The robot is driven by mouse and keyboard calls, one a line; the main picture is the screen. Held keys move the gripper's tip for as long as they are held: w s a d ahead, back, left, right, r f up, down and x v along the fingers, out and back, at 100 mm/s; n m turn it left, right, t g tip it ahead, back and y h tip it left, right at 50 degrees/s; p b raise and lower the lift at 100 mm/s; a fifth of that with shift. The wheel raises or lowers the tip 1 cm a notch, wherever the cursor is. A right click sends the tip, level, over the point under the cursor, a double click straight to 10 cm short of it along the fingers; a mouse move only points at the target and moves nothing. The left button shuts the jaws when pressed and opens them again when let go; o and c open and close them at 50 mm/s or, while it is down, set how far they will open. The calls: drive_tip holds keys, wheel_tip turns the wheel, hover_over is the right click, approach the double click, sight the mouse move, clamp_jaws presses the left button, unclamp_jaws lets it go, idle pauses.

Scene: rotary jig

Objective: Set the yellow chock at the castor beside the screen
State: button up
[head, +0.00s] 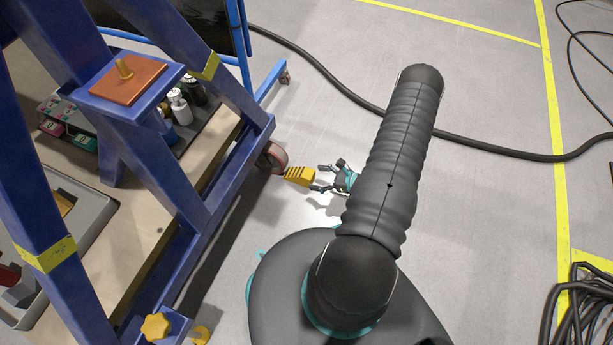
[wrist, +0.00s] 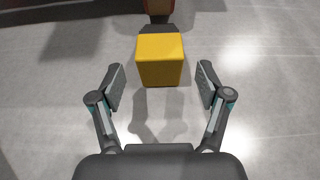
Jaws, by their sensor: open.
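The yellow chock (head: 299,176) sits on the floor close against the reddish-brown castor (head: 274,157) of the blue frame. The dark screen (head: 206,22) stands above and behind that castor. In the wrist view the chock (wrist: 160,60) shows its square back face, just beyond the fingertips, with the castor (wrist: 158,8) partly showing behind it. My gripper (head: 324,178) is low over the floor to the right of the chock. Its fingers (wrist: 160,88) are open and spread on both sides, with a gap between them and the chock. Whether chock and castor touch is hard to tell.
The blue frame (head: 150,170) with shelf and bottles (head: 181,106) stands at the left. Another castor (head: 285,77) is farther back. A black cable (head: 480,147) crosses the floor behind my arm. Coiled cable (head: 588,305) lies at lower right.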

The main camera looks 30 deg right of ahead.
drive_tip(key=v, duration=0.5)
drive_tip(key=shift+r, duration=0.15)
drive_tip(key=w+a+r+n+g, duration=0.1)
drive_tip(key=a+r+n+g, duration=0.3)
drive_tip(key=r, duration=0.6)
drive_tip(key=w+a+r+n+g, duration=0.2)
drive_tip(key=a+r+n, duration=0.3)
drive_tip(key=r, duration=0.5)
drive_tip(key=w+a+r+n+g, duration=0.1)
drive_tip(key=a+r+n+g, duration=0.2)
drive_tip(key=r+n, duration=0.5)
drive_tip(key=s+a+r+n+t+h, duration=0.2)
drive_tip(key=s+a+r+n+h, duration=0.2)
drive_tip(key=s+r, duration=0.4)
drive_tip(key=s+a+r+n+t+h, duration=0.1)
drive_tip(key=s+a+r+n+h, duration=0.3)
drive_tip(key=r, duration=1.3)
drive_tip(key=s+a+n, duration=0.1)
drive_tip(key=s+n, duration=0.2)
drive_tip(key=s, duration=0.1)
drive_tip(key=shift+s+a+t, duration=0.2)
drive_tip(key=shift+a+t, duration=0.15)
drive_tip(key=shift+t, duration=0.05)
drive_tip(key=shift+r, duration=0.1)
wheel_tip(320, 180, up, 7)
drive_tip(key=p, duration=0.7)
